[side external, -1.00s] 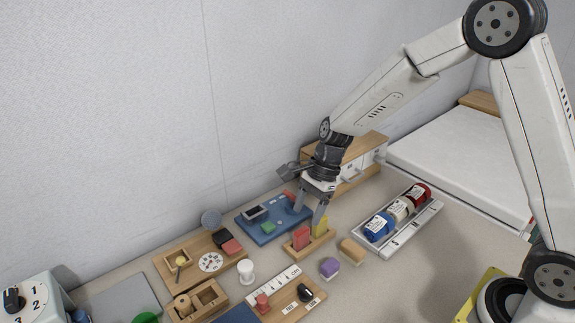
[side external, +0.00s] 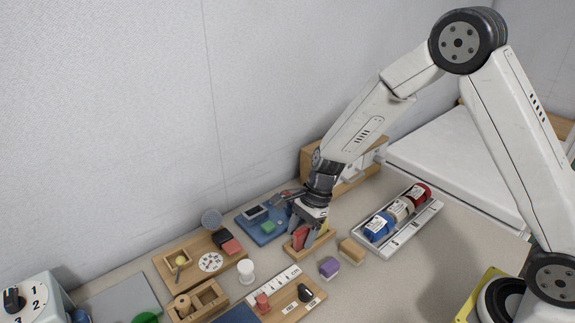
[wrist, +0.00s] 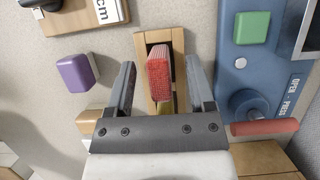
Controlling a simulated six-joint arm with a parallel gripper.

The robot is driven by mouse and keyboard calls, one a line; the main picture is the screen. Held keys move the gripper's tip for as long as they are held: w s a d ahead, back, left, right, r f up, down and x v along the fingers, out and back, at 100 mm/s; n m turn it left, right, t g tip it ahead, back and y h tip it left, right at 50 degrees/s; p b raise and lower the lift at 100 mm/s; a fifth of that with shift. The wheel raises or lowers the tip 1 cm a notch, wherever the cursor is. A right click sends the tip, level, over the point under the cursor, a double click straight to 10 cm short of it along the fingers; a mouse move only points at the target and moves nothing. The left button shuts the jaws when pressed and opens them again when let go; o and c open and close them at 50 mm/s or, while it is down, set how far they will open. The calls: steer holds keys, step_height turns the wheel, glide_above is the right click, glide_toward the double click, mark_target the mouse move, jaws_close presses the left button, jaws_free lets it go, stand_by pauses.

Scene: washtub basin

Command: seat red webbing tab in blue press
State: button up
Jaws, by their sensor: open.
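The red webbing tab (wrist: 159,72) stands in a slotted wooden holder (wrist: 174,42) in the wrist view. It also shows in the side view (side external: 299,236). My gripper (wrist: 161,68) is open, pointing down over the holder, with one finger on each side of the red tab and visible gaps. A yellow tab (wrist: 168,122) stands in the same holder, partly hidden by my gripper. The blue press (wrist: 238,82) lies to the right in the wrist view, with a green block (wrist: 252,27), a round knob and a red handle (wrist: 264,128). My arm partly covers it in the side view (side external: 265,238).
A purple block (side external: 329,266) and a tan block (side external: 351,250) sit near the holder. A grey tray (side external: 403,240) with several rolled straps lies to the right. Boards with small parts (side external: 232,254) lie to the left.

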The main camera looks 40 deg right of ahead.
stand_by(0.4)
jaws_close()
steer(key=shift+r, duration=0.2)
steer(key=shift+r, duration=0.55)
steer(key=s+d+r, duration=0.2)
steer(key=s+r, duration=0.9)
steer(key=s, duration=0.2)
steer(key=shift+s+d+r, duration=0.15)
steer(key=shift+s+r, duration=0.1)
steer(key=shift+s, duration=0.15)
